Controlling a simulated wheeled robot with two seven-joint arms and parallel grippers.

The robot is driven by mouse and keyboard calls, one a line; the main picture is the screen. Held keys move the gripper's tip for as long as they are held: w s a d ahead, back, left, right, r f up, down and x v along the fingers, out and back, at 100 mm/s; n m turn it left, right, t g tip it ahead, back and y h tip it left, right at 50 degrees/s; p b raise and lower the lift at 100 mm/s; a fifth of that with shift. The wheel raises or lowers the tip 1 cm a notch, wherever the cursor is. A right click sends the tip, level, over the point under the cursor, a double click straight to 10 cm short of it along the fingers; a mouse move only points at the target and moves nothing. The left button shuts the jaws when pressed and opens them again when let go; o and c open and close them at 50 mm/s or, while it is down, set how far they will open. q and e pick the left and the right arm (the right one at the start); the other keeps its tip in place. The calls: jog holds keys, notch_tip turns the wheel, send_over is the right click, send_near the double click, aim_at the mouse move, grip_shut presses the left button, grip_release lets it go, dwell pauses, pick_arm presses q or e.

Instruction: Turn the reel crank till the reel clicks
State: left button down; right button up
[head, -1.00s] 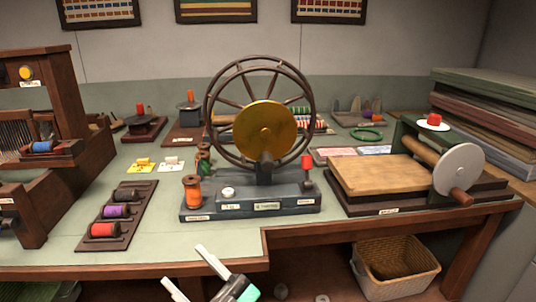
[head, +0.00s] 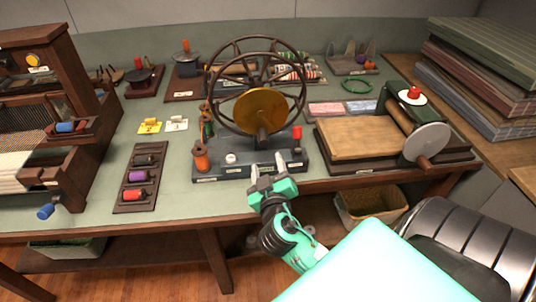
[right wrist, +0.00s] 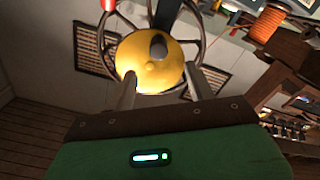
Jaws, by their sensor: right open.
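The spoked reel wheel (head: 297,112) stands upright on a dark labelled base (head: 235,171) at the table's front middle. My right gripper (head: 268,166) is open and empty, just in front of the base and below the knob. My left gripper is out of view.
A press with a grey disc (head: 427,142) stands to the right. A rack of coloured spools (head: 141,176) lies left, and a wooden loom (head: 70,115) beyond it.

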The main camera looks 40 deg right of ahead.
aim_at(264, 144)
jog(key=p+x, duration=0.2)
jog(key=x, duration=0.9)
jog(key=shift+s+d+r, duration=0.1)
jog(key=shift+r, duration=0.05)
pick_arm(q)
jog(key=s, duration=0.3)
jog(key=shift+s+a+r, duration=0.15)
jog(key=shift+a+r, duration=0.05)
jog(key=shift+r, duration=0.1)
pick_arm(e)
jog(key=c, duration=0.8)
jog(key=shift+c, duration=0.2)
